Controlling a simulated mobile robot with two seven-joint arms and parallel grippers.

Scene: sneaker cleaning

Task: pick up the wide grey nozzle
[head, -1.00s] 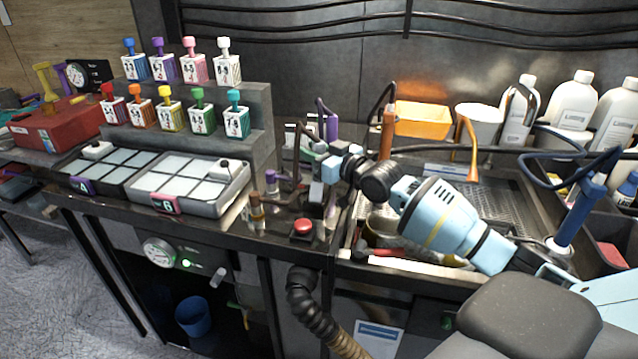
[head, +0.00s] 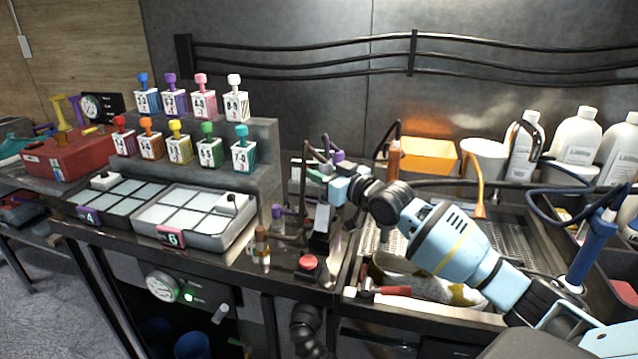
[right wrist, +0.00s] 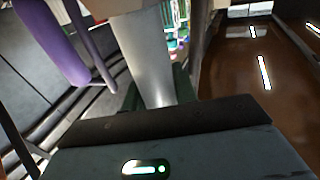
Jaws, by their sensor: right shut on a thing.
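The wide grey nozzle (right wrist: 147,62) shows in the right wrist view as a smooth, pale grey cylinder. It stands between the dark green fingers of my right gripper (right wrist: 157,92), which are shut on it. In the head view my right gripper (head: 320,173) is at the dark stand left of the sink, and the nozzle is too small and covered to make out clearly there. Its lower end is hidden by the gripper body in the wrist view. My left gripper is not in view.
A purple tool (right wrist: 50,42) stands close beside the grey nozzle in the wrist view. A red button (head: 308,262) is at the counter's front edge. Two compartment trays (head: 150,222) lie left, before stepped bottles. An orange bin (head: 425,156) and white bottles (head: 575,140) stand behind the sink.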

